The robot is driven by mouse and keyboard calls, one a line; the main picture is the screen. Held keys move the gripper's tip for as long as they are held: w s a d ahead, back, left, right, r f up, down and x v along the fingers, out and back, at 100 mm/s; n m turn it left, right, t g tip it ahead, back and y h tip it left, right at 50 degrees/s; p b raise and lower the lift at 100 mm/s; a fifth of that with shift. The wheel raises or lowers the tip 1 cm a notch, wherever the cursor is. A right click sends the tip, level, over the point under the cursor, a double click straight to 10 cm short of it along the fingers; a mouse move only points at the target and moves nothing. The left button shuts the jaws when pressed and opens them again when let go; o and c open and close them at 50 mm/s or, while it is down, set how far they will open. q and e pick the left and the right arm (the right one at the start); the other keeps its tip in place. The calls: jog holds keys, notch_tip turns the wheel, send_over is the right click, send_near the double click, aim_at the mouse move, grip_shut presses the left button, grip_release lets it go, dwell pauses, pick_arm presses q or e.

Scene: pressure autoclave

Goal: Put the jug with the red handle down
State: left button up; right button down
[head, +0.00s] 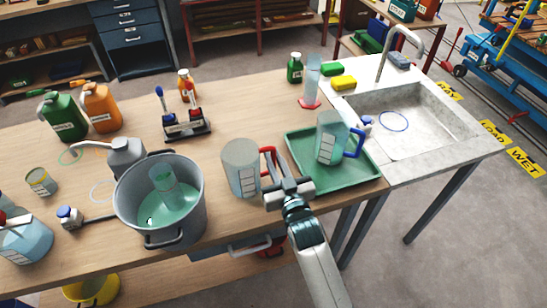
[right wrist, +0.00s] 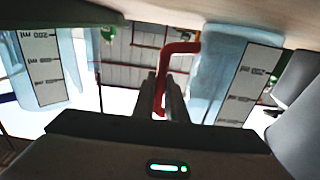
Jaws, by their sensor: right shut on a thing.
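The jug with the red handle (head: 240,168) is a clear grey cylinder with a white scale label, upright at the front of the wooden table, left of the green tray. I cannot tell whether its base touches the table. My right gripper (head: 287,190) is shut on its red handle (head: 268,160). The right wrist view shows the handle (right wrist: 163,85) between the fingers (right wrist: 167,98), with the jug body (right wrist: 222,75) to the right. My left gripper is not in view.
A jug with a blue handle (head: 331,138) stands on the green tray (head: 355,176), close on the right. A grey pot (head: 190,222) of greenish liquid stands to the left. Bare tabletop (head: 235,115) lies behind the held jug. A sink (head: 420,125) is at the right.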

jog(key=shift+f, duration=0.15)
jog(key=c, duration=1.8)
grip_release()
jog(key=shift+r, duration=0.25)
jog(key=shift+s+f, duration=0.15)
jog(key=shift+s, duration=0.1)
jog(key=b+v, duration=0.2)
jog(key=v, duration=0.9)
jog(key=shift+s+d+b, duration=0.15)
jog(key=shift+s+b, duration=0.05)
jog(key=shift+b, duration=0.15)
